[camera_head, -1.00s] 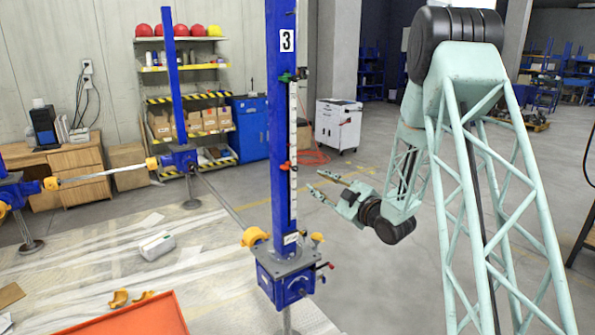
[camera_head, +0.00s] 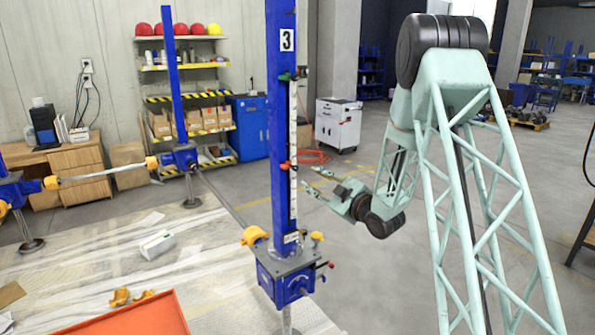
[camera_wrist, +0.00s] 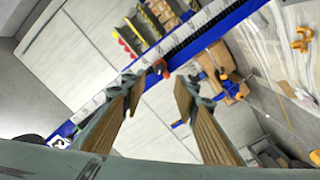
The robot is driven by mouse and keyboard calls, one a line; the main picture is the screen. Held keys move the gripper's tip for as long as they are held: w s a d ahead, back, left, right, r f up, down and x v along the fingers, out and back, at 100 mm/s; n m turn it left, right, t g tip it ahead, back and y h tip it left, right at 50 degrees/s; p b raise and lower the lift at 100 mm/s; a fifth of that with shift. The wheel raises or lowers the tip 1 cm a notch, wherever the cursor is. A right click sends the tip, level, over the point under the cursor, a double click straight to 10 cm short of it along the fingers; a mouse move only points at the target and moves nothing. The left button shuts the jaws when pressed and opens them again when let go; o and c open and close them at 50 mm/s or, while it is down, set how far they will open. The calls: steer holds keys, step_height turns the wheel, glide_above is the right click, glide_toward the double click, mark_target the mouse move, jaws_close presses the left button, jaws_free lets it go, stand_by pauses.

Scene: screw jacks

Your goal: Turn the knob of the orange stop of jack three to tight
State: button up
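Jack three is a tall blue column (camera_head: 281,130) with a "3" plate (camera_head: 287,40) and a white scale strip on its side. The orange stop (camera_head: 286,165) sits about midway down the strip; its knob is too small to read for tightness. In the wrist view the orange stop (camera_wrist: 161,68) shows beyond and between my fingertips. My gripper (camera_head: 314,180) is right of the column, near the orange stop's height, its fingers pointing left. Its two fingers are spread and empty, also in the wrist view (camera_wrist: 160,85). They appear apart from the stop.
A green stop (camera_head: 286,77) sits higher on the same column. The jack's blue gearbox (camera_head: 286,275), with yellow parts and a red-tipped lever, is below. An orange tray (camera_head: 140,318) lies at the lower left. The floor right of the column is open.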

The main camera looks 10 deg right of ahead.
mark_target(296, 169)
steer(key=x, duration=1)
steer(key=shift+w+a+p, duration=0.1)
steer(key=shift+w+p, duration=0.1)
steer(key=shift+p, duration=0.15)
steer(key=shift+c, duration=0.7)
steer(key=c, duration=0.7)
